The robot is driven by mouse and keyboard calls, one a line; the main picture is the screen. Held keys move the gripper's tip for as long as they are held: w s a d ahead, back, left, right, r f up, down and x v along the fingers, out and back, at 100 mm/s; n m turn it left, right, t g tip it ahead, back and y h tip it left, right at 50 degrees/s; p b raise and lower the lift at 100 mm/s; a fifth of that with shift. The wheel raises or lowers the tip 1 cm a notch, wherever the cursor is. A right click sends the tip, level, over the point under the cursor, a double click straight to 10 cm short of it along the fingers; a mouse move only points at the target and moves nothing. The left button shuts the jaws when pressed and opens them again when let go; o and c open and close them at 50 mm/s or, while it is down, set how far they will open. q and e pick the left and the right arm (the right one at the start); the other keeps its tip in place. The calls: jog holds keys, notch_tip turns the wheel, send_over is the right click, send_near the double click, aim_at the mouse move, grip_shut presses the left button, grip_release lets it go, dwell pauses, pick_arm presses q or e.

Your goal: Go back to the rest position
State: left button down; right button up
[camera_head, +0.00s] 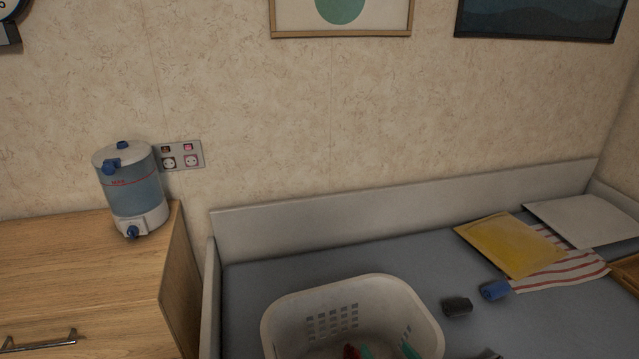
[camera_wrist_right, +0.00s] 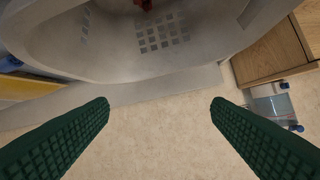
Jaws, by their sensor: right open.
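My right gripper (camera_wrist_right: 160,102) is open in the right wrist view. Its two dark green ridged fingers stand wide apart with nothing between them, the wall behind the gap. In the head view, two green tips at the bottom edge, over the white basket, look like this gripper (camera_head: 388,352); the rest of it is out of frame. My left gripper is not in view.
A white laundry basket (camera_head: 290,318) with something red (camera_head: 351,352) inside stands on the grey surface. Dark (camera_head: 457,307) and blue (camera_head: 494,290) rolls and a yellow envelope (camera_head: 510,243) lie right. A water dispenser (camera_head: 130,190) stands on the wooden cabinet (camera_head: 80,270).

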jog(key=s+d+f+m+g+h, duration=0.1)
jog(key=s+d+f+m+g, duration=0.15)
jog(key=s+m, duration=0.65)
jog(key=s+d+f+m+g+h, duration=0.15)
jog(key=s+m+g, duration=0.25)
jog(key=m, duration=1)
jog(key=s+d+f+m+g, duration=0.1)
jog(key=s+f+m+g, duration=0.2)
jog(key=s+m, duration=0.6)
notch_tip(320, 180, down, 24)
jog(key=m+g+p, duration=0.1)
jog(key=g+p, duration=0.1)
jog(key=s+d+f, duration=0.3)
jog(key=s+f, duration=1.1)
jog(key=s, duration=0.1)
jog(key=shift+s+d+f+g+p, duration=0.15)
jog(key=shift+s+f+g+p, duration=0.05)
jog(key=shift+g+p, duration=0.15)
